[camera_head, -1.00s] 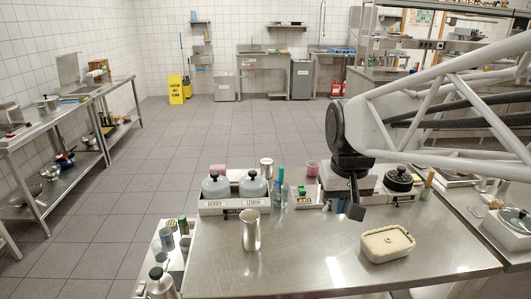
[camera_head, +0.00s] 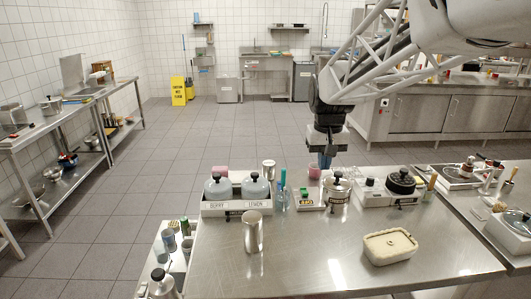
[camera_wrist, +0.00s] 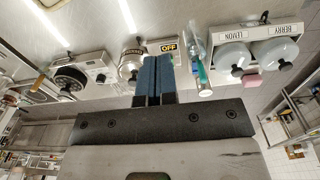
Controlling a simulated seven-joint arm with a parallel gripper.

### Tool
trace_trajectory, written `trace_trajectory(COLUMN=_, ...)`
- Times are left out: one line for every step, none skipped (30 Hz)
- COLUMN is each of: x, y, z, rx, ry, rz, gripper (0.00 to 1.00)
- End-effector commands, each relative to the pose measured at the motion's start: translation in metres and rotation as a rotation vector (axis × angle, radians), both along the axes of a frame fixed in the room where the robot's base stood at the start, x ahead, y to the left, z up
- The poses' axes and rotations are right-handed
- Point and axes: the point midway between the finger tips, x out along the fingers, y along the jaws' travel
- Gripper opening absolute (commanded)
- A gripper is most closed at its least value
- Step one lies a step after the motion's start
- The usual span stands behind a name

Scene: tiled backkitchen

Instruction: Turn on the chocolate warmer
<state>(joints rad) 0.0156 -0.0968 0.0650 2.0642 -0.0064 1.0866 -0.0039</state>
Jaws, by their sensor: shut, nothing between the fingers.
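A round steel pot (camera_head: 336,190) with a black knob on its lid stands near the back edge of the steel table. It also shows in the wrist view (camera_wrist: 130,65), with a small dark label too small to read surely. I take it to be the chocolate warmer. Beside it is a small unit with an OFF sign (camera_wrist: 168,47), also in the head view (camera_head: 306,199). My gripper (camera_head: 325,160) is above and behind the pot, apart from it. In the wrist view its blue fingers (camera_wrist: 157,65) are together and empty, pointing toward the OFF unit.
A white appliance with a black lid (camera_head: 402,182) stands right. A steel cup (camera_head: 252,232) and a cream tub (camera_head: 390,246) are in front, with bare table between.

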Motion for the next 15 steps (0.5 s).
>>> trace_trajectory(x=0.010, y=0.000, z=-0.002, rx=0.000, ry=0.007, rz=0.000, gripper=0.00)
trace_trajectory(x=0.015, y=0.000, z=-0.003, rx=0.000, ry=0.010, rz=0.000, gripper=0.00)
trace_trajectory(x=0.022, y=-0.001, z=-0.004, rx=0.000, ry=0.015, rz=0.001, gripper=0.00)
trace_trajectory(x=0.027, y=-0.001, z=-0.005, rx=0.000, ry=0.019, rz=0.001, gripper=0.00)
trace_trajectory(x=0.032, y=-0.001, z=-0.006, rx=0.001, ry=0.022, rz=0.001, gripper=0.00)
trace_trajectory(x=0.039, y=-0.001, z=-0.008, rx=0.001, ry=0.027, rz=0.001, gripper=0.00)
trace_trajectory(x=0.044, y=-0.001, z=-0.009, rx=0.001, ry=0.031, rz=0.002, gripper=0.00)
trace_trajectory(x=0.049, y=-0.001, z=-0.010, rx=0.001, ry=0.035, rz=0.002, gripper=0.00)
trace_trajectory(x=0.056, y=-0.002, z=-0.011, rx=0.001, ry=0.039, rz=0.002, gripper=0.00)
trace_trajectory(x=0.062, y=-0.002, z=-0.013, rx=0.001, ry=0.043, rz=0.002, gripper=0.00)
trace_trajectory(x=0.067, y=-0.002, z=-0.014, rx=0.001, ry=0.046, rz=0.002, gripper=0.00)
trace_trajectory(x=0.074, y=-0.002, z=-0.016, rx=0.001, ry=0.051, rz=0.003, gripper=0.00)
trace_trajectory(x=0.079, y=-0.002, z=-0.018, rx=0.001, ry=0.054, rz=0.003, gripper=0.00)
trace_trajectory(x=0.084, y=-0.003, z=-0.019, rx=0.001, ry=0.057, rz=0.003, gripper=0.00)
trace_trajectory(x=0.091, y=-0.003, z=-0.021, rx=0.002, ry=0.062, rz=0.003, gripper=0.00)
